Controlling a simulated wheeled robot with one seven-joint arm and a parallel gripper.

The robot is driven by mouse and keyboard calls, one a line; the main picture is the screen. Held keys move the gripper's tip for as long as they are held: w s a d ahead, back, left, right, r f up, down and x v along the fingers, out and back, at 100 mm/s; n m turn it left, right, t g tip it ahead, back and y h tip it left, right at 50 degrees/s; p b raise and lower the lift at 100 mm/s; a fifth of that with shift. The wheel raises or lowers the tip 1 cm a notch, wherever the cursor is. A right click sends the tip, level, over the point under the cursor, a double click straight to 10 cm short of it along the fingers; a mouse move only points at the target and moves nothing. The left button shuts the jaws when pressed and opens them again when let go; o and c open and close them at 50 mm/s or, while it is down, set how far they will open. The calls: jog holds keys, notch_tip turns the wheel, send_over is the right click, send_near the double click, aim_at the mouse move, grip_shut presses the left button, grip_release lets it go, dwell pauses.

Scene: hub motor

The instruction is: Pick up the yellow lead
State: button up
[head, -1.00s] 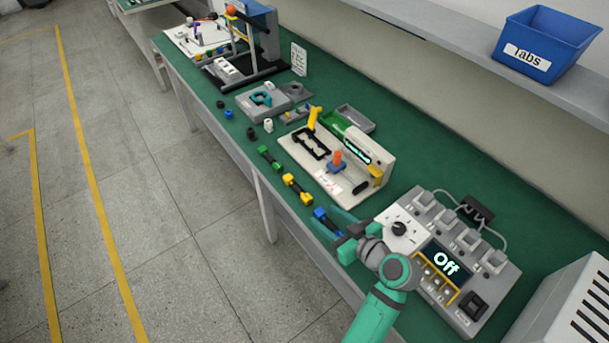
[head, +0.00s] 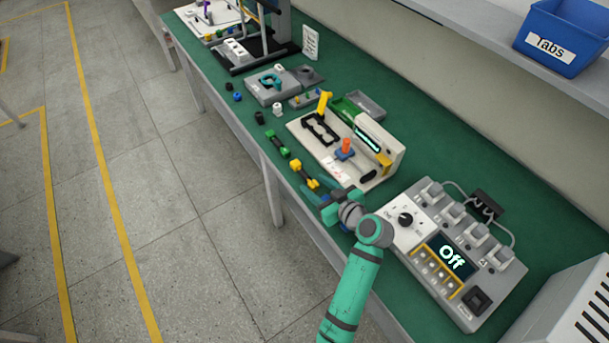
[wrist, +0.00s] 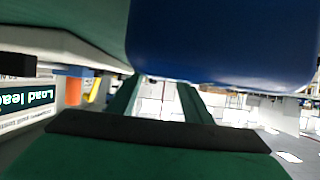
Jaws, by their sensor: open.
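The yellow lead (head: 303,175) is a short yellow and black piece lying near the front edge of the green bench, between the green lead (head: 277,145) and my gripper (head: 322,203). My gripper is open and low over the bench edge, just to the right of and nearer than the yellow lead. Whether it touches the lead cannot be told. The blue lead is mostly hidden beneath my gripper. In the wrist view, the gripper's fingers (wrist: 158,103) are apart with nothing visible between them, and a large blue surface (wrist: 220,40) fills the top, very close. I cannot make out the yellow lead there.
A white fixture (head: 375,170) with an orange-topped knob stands behind the leads. A grey control box (head: 400,238) reading "Off" is to the right of my arm. Small black, blue and white parts lie farther left. A blue bin (head: 570,35) sits on the shelf.

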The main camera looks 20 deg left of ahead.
jog(key=shift+w+a+f, duration=0.15)
jog(key=shift+w+a, duration=0.15)
jog(key=shift+a, duration=0.05)
grip_shut()
jog(key=shift+w, duration=0.15)
